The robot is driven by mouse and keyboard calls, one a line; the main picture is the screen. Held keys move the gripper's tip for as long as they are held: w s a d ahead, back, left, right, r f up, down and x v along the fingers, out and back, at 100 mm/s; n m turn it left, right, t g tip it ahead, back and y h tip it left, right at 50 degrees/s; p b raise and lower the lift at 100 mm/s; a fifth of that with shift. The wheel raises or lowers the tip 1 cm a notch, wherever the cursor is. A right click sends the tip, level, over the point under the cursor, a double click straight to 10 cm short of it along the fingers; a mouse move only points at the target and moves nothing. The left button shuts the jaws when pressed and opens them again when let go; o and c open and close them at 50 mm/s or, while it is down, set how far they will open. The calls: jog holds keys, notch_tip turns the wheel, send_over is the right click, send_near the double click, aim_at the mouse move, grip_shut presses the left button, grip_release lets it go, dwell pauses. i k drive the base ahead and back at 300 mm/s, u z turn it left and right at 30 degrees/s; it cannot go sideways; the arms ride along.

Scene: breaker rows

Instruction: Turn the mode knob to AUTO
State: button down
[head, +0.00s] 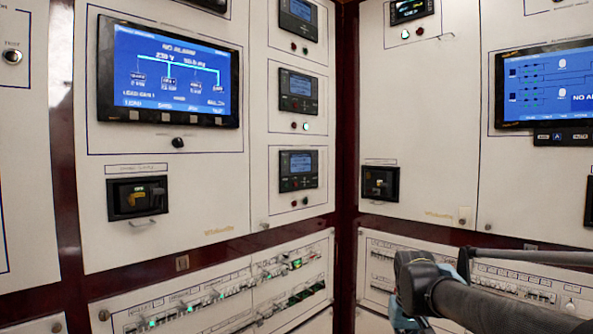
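No label reading AUTO is legible, so I cannot tell for certain which control is the mode knob. A small black knob (178,143) sits on the pale panel below the large left screen. Another round knob (12,57) is on the panel at the far left edge. Dark recessed breaker units with handles are at the left (137,198) and near the corner (381,183). My arm reaches in from the lower right, and its dark links cover part of the right lower panel. My gripper's fingers do not show, and nothing visible touches either knob.
The large left screen (168,75) and the right screen (545,85) are lit blue. Small display modules (298,91) are stacked beside the corner. Breaker rows (200,303) with green lights run along the bottom left. A dark red post (346,130) marks the corner.

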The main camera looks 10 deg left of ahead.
aim_at(177, 142)
jog(key=u, duration=0.7)
jog(key=i, duration=0.45)
jog(key=u, duration=1.15)
jog(key=k, duration=0.5)
jog(key=u, duration=0.25)
